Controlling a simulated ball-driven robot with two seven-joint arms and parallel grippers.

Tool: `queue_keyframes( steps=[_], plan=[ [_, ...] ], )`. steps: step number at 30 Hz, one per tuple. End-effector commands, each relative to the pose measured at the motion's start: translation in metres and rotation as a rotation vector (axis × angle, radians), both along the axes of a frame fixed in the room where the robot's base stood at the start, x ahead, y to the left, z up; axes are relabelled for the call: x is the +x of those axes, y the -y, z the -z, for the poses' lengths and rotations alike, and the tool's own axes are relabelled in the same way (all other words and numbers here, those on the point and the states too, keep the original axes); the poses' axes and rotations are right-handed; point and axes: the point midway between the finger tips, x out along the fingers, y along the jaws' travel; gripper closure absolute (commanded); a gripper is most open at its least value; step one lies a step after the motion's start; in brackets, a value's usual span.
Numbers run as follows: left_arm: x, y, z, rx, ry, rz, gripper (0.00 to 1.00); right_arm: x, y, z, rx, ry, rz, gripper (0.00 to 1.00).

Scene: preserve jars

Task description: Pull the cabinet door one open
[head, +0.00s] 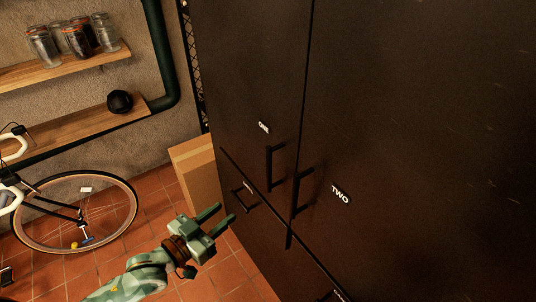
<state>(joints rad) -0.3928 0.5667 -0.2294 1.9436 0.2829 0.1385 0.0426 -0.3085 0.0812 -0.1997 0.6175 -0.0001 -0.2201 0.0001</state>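A tall dark cabinet fills the right of the head view. Its left door (245,70) carries a white label "ONE" (263,127) and looks shut. A black bar handle (272,165) stands near that door's right edge. The door labelled "TWO" (420,130) is to the right, with its own handle (299,190). My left gripper (221,217) is green, with its two fingers apart and nothing between them. It is below and left of door one's handle, apart from it, near the lower front's handle. My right gripper is not in view.
A lower front with a small handle (242,198) lies below door one. A cardboard box (197,172) stands left of the cabinet. A bicycle (75,215) leans at the left. Wall shelves hold several jars (75,37).

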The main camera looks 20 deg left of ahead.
Motion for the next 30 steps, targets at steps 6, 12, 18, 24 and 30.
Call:
queue_keyframes(
  steps=[6, 12, 18, 24, 30],
  plan=[
    [0.008, 0.016, -0.042, -0.042, 0.063, 0.039, 0.66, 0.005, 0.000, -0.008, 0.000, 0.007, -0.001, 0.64],
    [0.047, 0.034, -0.041, -0.039, 0.065, 0.038, 0.66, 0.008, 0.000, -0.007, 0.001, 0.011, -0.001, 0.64],
    [0.094, 0.056, -0.041, -0.038, 0.063, 0.038, 0.66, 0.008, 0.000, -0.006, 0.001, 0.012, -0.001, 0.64],
    [0.128, 0.072, -0.039, -0.037, 0.060, 0.039, 0.66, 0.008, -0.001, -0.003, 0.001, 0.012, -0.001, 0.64],
    [0.144, 0.080, -0.039, -0.037, 0.059, 0.039, 0.66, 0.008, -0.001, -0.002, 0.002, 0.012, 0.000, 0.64]
  ],
)
